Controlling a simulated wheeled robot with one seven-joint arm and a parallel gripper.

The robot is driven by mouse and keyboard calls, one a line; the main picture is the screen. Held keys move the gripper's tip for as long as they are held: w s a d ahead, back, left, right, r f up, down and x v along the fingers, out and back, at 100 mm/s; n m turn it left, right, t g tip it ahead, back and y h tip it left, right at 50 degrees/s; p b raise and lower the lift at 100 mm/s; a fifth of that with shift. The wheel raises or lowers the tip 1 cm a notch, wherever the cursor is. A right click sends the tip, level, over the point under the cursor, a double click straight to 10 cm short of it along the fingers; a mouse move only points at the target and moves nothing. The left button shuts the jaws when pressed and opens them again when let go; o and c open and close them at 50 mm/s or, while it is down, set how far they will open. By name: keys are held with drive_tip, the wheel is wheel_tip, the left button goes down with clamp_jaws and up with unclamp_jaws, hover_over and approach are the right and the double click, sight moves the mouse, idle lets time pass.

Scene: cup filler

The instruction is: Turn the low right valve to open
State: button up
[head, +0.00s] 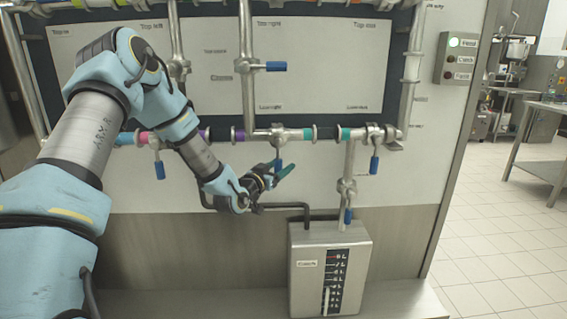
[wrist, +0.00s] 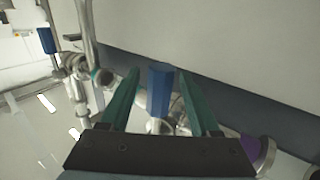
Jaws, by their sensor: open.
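The valve with a blue handle (head: 278,164) sits on the lower horizontal pipe, right of centre; I take it as the low right valve, though the small label above it is hard to read. Its handle hangs down, crosswise to the pipe. My gripper (head: 284,172), with green fingers, is at this handle in the head view and partly covers it. In the wrist view the blue handle (wrist: 158,90) stands between the two open fingers of my gripper (wrist: 159,75).
Other blue handles hang at the lower right (head: 374,165), over the metal box (head: 330,265), and at the lower left (head: 160,170). An upper handle (head: 276,66) lies horizontal. A bent dark pipe (head: 290,206) runs below my gripper. A control box (head: 461,58) shows a lit green lamp.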

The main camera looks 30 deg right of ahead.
drive_tip(key=shift+x, duration=1.05)
clamp_jaws()
idle(0.7)
